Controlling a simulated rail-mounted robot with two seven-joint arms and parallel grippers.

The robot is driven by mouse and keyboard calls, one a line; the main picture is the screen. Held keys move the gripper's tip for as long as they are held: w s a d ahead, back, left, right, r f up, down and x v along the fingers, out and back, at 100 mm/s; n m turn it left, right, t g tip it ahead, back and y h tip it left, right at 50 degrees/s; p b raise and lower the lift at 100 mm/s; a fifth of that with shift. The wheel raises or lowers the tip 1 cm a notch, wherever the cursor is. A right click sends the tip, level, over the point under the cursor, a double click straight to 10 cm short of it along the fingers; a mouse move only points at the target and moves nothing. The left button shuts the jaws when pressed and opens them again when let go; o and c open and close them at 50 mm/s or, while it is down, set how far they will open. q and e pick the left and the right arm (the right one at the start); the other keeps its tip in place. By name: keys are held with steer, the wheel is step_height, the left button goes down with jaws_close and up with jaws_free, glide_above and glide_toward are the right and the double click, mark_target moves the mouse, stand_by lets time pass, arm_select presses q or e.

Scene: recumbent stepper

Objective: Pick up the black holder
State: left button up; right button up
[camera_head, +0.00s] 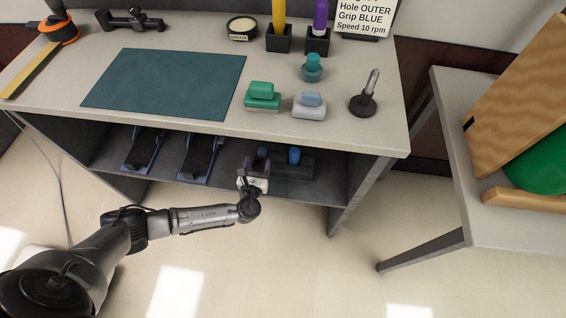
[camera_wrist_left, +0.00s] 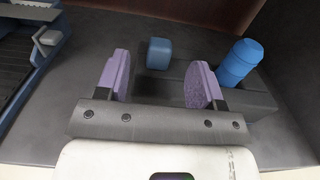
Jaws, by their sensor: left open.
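A black holder (camera_head: 298,168) lies on the lower shelf under the bench top. A blue round-topped piece (camera_head: 294,155) and a blue block (camera_head: 262,152) show at it; in the left wrist view the dark holder (camera_wrist_left: 258,100) spans behind the fingers, with the blue cylinder (camera_wrist_left: 240,62) at its right and the blue block (camera_wrist_left: 159,54) between the fingers. My left gripper (camera_head: 252,172) is at the shelf's front opening, in front of the holder's left part. Its purple-padded fingers (camera_wrist_left: 160,82) are apart with nothing clasped. Whether they touch the holder cannot be told. My right gripper is out of view.
Two blue-and-black pedals (camera_head: 197,157) stand left on the shelf (camera_head: 325,188). The bench top (camera_head: 355,135) hangs over it. On top are a teal mat (camera_head: 165,84), two small black cups with yellow and purple tools, and sponge-like blocks. A side table stands right.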

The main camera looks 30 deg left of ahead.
mark_target(261, 153)
arm_select(q)
steer(key=b+x, duration=0.2)
steer(key=x, duration=0.1)
steer(key=shift+w+f, duration=0.3)
steer(key=shift+f, duration=0.05)
steer(key=shift+w+a+r, duration=0.1)
steer(key=shift+w+a, duration=0.15)
steer(key=shift+w, duration=0.3)
steer(key=shift+c, duration=0.6)
jaws_close()
